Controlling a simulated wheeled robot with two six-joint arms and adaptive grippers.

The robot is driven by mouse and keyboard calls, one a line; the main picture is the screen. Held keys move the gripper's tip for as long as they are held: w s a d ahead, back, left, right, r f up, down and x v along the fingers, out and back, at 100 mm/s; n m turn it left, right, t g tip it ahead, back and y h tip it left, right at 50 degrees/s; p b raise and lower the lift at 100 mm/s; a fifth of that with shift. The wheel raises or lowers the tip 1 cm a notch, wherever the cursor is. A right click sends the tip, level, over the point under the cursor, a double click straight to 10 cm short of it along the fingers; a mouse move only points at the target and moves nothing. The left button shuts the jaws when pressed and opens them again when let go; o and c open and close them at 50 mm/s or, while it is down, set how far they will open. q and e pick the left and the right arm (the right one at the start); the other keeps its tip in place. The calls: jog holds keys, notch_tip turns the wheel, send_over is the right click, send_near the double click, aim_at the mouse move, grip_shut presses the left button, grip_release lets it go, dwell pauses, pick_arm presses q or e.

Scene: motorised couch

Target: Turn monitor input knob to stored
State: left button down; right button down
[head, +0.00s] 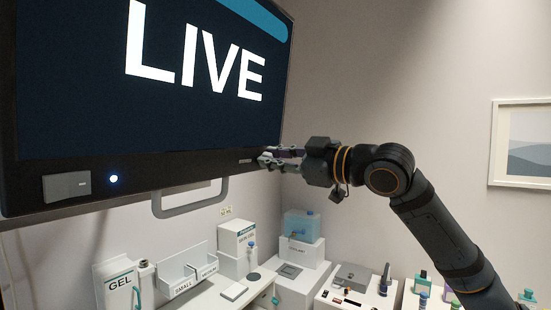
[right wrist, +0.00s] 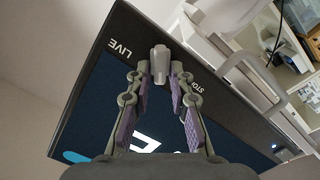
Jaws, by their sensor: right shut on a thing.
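A large monitor (head: 150,170) on the left shows the word LIVE on a dark screen. Its grey input knob (right wrist: 159,60) sits on the bezel between the printed labels LIVE and STO..., the latter partly hidden by a finger. My right gripper (head: 268,158) reaches the bezel's lower right corner in the head view, where it hides the knob. In the right wrist view, its fingertips (right wrist: 160,72) are closed on the knob from both sides. I cannot tell which label the knob points to. My left gripper is not in view.
A grey handle (head: 190,207) hangs under the monitor. Below stand a white counter with a GEL box (head: 118,284), open bins (head: 188,268), a blue-topped container (head: 302,225) and several small bottles. A framed picture (head: 525,143) hangs at right. The air around my right arm is clear.

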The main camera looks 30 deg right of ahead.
jog(key=n, duration=0.3)
jog(key=n+t+b, duration=0.1)
jog(key=n, duration=0.2)
jog(key=f+n, duration=0.1)
jog(key=n, duration=0.2)
jog(key=shift+a+f+n+h+b, duration=0.1)
jog(key=shift+a+n+h+b, duration=0.2)
jog(key=shift+a+n, duration=0.1)
jog(key=shift+f+t, duration=0.1)
jog(key=shift+t, duration=0.2)
jog(key=c, duration=1.2)
grip_release()
jog(key=shift+s+d, duration=0.1)
jog(key=shift+s, duration=0.05)
